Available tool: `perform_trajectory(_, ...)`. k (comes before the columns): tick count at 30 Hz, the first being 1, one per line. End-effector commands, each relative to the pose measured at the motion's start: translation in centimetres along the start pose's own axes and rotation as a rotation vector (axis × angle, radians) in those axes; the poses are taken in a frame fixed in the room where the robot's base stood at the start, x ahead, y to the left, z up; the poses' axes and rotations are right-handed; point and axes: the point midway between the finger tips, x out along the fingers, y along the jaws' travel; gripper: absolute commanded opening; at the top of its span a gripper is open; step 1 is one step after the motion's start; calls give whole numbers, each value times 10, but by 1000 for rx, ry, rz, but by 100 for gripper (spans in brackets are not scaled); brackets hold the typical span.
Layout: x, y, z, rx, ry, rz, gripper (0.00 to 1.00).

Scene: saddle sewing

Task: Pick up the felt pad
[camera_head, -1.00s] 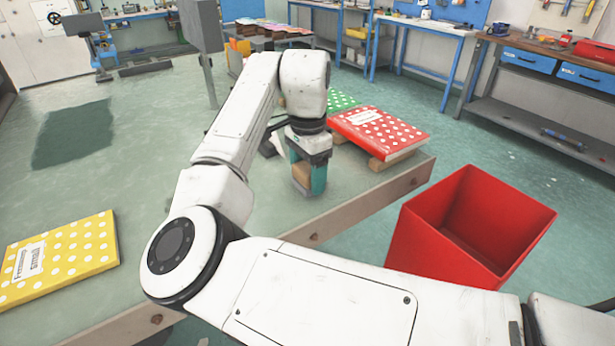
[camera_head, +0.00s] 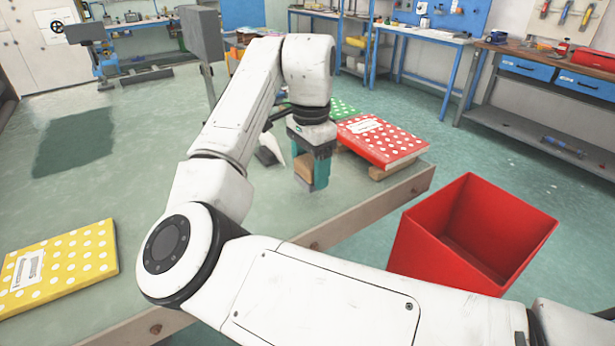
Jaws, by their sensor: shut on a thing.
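My gripper (camera_head: 313,168) has teal fingers and points down over the green table (camera_head: 215,260), left of the red dotted book. It is shut on a small tan block (camera_head: 304,167), which I take to be the felt pad. The near finger and the arm hide part of it. The block seems a little above the table top, but its lower edge is hard to make out.
A red dotted book (camera_head: 385,143) lies raised on wooden blocks, with a green dotted one (camera_head: 342,108) behind. A yellow dotted book (camera_head: 60,268) lies at left. A red bin (camera_head: 440,255) stands beyond the table's edge. A grey post (camera_head: 205,50) rises behind my arm.

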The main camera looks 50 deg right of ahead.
Motion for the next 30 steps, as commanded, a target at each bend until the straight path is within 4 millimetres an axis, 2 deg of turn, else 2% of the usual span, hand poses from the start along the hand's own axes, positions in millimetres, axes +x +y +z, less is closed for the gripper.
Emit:
perform_trajectory(7, -56, 46, -3, 4, -5, -6, 35)
perform_trajectory(12, -70, 87, -7, 5, -3, -3, 35)
perform_trajectory(16, -79, 109, -10, 4, -2, -2, 35)
perform_trajectory(21, -87, 126, -11, 2, -1, -1, 35)
perform_trajectory(30, -89, 132, -12, 0, 0, 0, 35)
